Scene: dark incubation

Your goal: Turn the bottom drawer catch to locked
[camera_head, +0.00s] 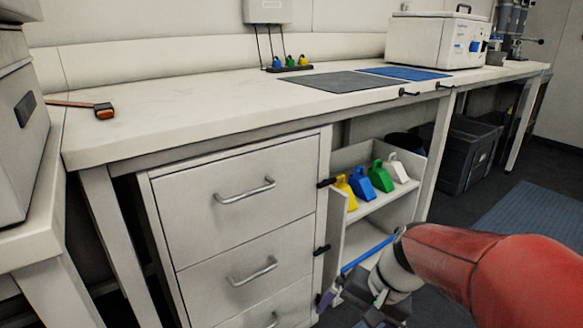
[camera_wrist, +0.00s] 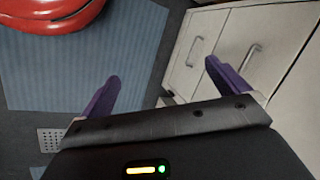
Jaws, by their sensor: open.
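A white drawer cabinet (camera_head: 160,210) stands under the bench, its drawers stacked one above another. The bottom drawer (camera_head: 285,305) shows only in part at the lower edge of the head view, with its metal handle (camera_head: 272,320). Two black catches, the top one (camera_head: 326,183) and the middle one (camera_head: 321,250), sit on the cabinet's right edge. I cannot make out the bottom catch in either view. My gripper (camera_head: 332,298) is low beside the cabinet's right edge. In the wrist view its purple fingers (camera_wrist: 163,80) are spread apart with nothing between them.
An open shelf (camera_head: 375,212) right of the drawers holds yellow, blue, green and white scoops (camera_head: 380,178). A blue bar (camera_head: 367,254) crosses its lower part. A blue floor mat (camera_head: 530,225) and a dark bin (camera_head: 470,150) are to the right. Drawer handles (camera_wrist: 250,60) show in the wrist view.

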